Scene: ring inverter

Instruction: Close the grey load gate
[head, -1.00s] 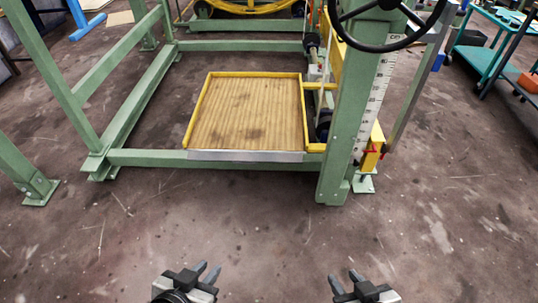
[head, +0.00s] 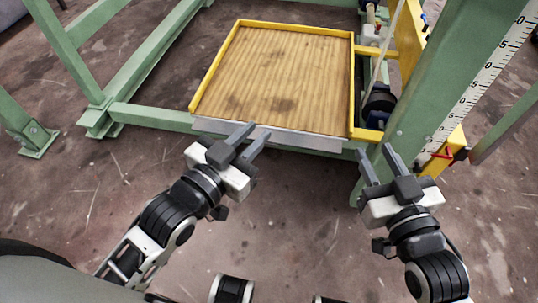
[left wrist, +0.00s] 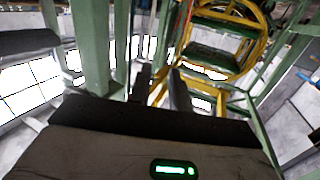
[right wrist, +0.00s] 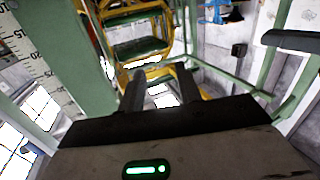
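The grey load gate (head: 308,142) is a pale metal strip along the front edge of the wooden platform (head: 285,75) in the head view. It appears lowered, leaving the front side without a raised rim. My left gripper (head: 259,131) is open and empty. Its fingertips overlap the middle-left of the gate in the picture; I cannot tell whether they touch it. My right gripper (head: 374,150) is open and empty, just right of the gate's right end, near the green post. The wrist views show both finger pairs apart with nothing between them; the gate is not recognisable there.
A yellow rim (head: 212,68) borders the platform's other sides. A green post (head: 435,85) with a white scale (head: 477,93) stands at right. Green frame beams (head: 150,116) lie at left. The left wrist view shows a yellow wheel structure (left wrist: 262,45). Bare floor lies in front.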

